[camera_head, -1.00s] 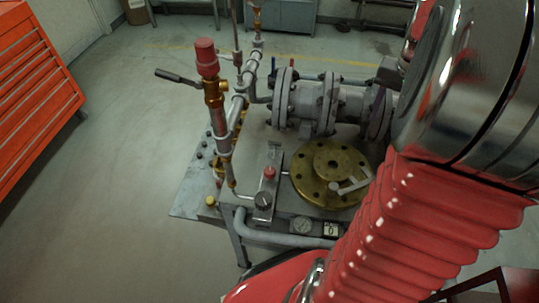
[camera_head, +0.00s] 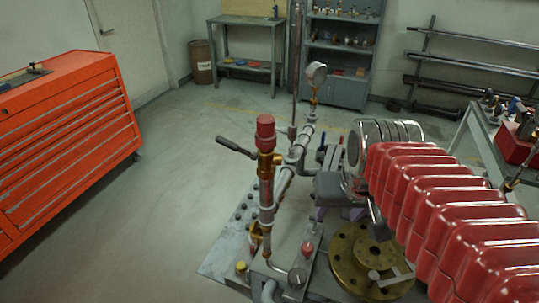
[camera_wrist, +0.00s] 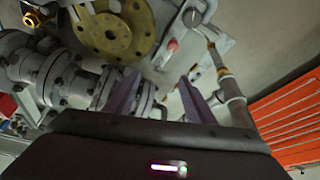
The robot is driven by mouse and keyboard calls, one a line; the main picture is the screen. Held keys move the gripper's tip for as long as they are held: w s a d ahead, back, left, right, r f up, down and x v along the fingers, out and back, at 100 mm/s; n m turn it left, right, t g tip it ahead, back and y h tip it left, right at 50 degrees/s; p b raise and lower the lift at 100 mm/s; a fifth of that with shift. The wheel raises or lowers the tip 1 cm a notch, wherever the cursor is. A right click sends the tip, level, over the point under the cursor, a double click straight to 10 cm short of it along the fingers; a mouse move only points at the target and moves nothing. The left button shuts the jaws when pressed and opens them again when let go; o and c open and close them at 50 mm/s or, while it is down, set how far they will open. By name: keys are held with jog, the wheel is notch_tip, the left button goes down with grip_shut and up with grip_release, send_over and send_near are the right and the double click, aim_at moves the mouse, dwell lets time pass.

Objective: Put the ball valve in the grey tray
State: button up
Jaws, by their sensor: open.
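I cannot pick out the ball valve or the grey tray with certainty in either view. A small brass fitting (camera_wrist: 32,19) shows at the upper left edge of the wrist view, too partial to name. My gripper (camera_wrist: 158,92) is open, its two purple fingers apart with nothing held between them. In the head view my gripper (camera_head: 328,205) is over the pipe rig, beside the brass flange (camera_head: 352,255), and is partly hidden by my arm. The flange also shows in the wrist view (camera_wrist: 112,35).
The pipe rig has an upright red-capped valve (camera_head: 265,135) with a side lever. An orange drawer cabinet (camera_head: 70,140) stands left. A bench (camera_head: 470,135) at right holds a red box (camera_head: 512,143) and small fittings. Shelves (camera_head: 343,45) stand behind. Floor on the left is clear.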

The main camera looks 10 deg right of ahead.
jog(key=s+a+n+t+y, duration=0.1)
jog(key=s+a+n, duration=0.2)
jog(key=a, duration=0.4)
jog(key=shift+s+a+f, duration=0.35)
jog(key=shift+s+f, duration=0.05)
jog(key=shift+f, duration=0.05)
dwell(0.8)
